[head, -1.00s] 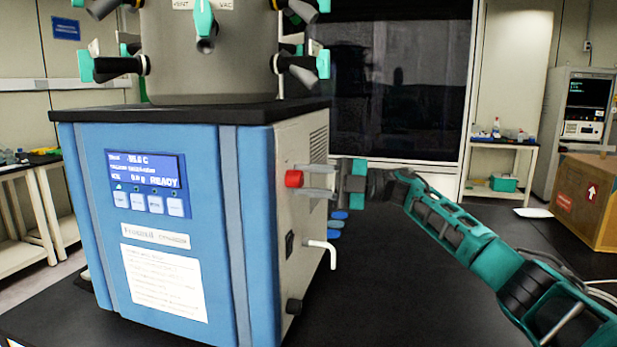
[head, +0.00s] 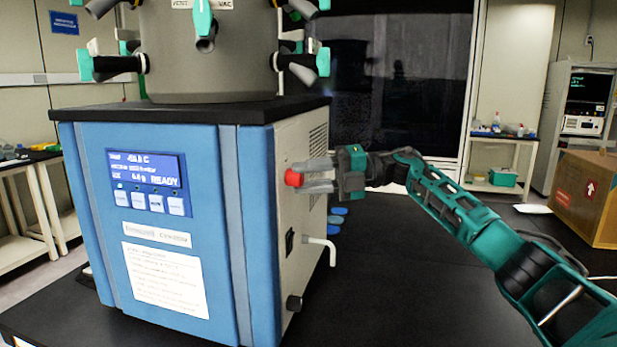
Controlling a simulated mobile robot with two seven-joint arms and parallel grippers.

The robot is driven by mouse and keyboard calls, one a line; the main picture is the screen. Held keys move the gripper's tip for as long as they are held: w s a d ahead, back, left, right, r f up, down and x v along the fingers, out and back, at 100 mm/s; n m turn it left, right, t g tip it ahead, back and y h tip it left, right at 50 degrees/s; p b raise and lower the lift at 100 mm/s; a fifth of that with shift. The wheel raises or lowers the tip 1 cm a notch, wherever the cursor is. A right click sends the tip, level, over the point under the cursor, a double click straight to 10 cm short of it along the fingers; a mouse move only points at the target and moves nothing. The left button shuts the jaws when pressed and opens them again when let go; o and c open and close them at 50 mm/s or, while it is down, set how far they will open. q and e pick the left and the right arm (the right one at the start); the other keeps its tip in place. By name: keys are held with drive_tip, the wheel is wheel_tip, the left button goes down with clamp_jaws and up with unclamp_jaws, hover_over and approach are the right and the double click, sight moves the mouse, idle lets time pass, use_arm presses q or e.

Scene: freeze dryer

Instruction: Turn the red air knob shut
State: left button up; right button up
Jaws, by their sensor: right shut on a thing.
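The red air knob (head: 293,178) sticks out from the right side panel of the blue and grey freeze dryer (head: 185,250). My right gripper (head: 305,177) reaches in from the right, with its grey fingers at the knob, one above the other and slightly tilted. It is shut on the red knob. The fingers cover part of the knob's right side. The knob's turn angle cannot be read from here. My left gripper is not in view.
A white bent pipe (head: 322,246) and a black fitting (head: 294,303) stick out lower on the same panel. Blue round items (head: 337,216) lie on the black bench behind. A cardboard box (head: 588,197) stands at the right. The bench right of the dryer is mostly clear.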

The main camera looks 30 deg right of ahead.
drive_tip(key=o, duration=0.9)
drive_tip(key=shift+o, duration=0.7)
drive_tip(key=b+v, duration=0.1)
drive_tip(key=v, duration=1.2)
